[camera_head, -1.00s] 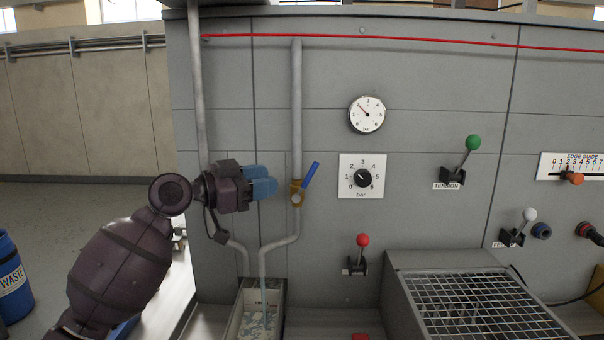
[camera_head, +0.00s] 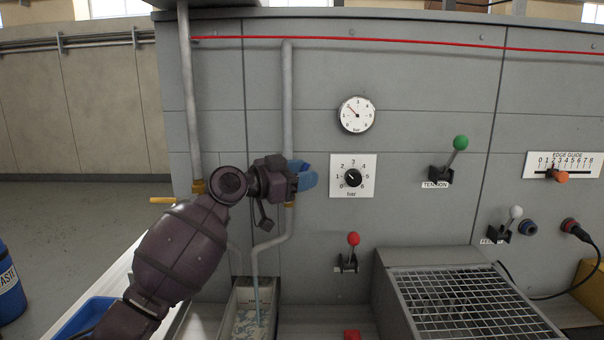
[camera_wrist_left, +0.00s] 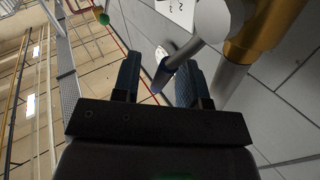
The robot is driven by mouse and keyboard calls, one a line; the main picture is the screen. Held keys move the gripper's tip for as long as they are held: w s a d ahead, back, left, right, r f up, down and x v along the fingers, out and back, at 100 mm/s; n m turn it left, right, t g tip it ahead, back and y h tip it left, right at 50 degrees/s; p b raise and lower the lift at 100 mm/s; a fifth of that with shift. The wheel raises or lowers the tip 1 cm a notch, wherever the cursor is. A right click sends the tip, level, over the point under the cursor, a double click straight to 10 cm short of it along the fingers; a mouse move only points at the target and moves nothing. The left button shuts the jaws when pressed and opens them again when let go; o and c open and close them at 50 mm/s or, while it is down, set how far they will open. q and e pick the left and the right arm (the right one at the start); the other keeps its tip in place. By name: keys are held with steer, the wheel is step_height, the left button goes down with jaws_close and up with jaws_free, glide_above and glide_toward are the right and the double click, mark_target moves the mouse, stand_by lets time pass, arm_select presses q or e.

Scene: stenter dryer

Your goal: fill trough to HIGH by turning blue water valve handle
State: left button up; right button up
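The blue valve handle is hidden behind my left gripper (camera_head: 305,176) in the head view. In the left wrist view, a short lever with a blue end (camera_wrist_left: 161,77) sits between my two blue fingertips (camera_wrist_left: 158,78). The fingers are apart, with a gap beside the lever; it lies closer to the right finger in that picture. A brass valve body (camera_wrist_left: 265,28) shows beyond it. The trough (camera_head: 234,300) stands below the pipe (camera_head: 287,85), and a thin stream runs into it. The trough's level marks are too small to read. My right gripper is not in view.
A second valve with a yellow handle (camera_head: 162,200) is on the left pipe, close to my left arm. A red lever (camera_head: 353,240), a dial (camera_head: 352,178) and a gauge (camera_head: 356,115) are on the panel to the right. A mesh-topped box (camera_head: 465,300) stands lower right.

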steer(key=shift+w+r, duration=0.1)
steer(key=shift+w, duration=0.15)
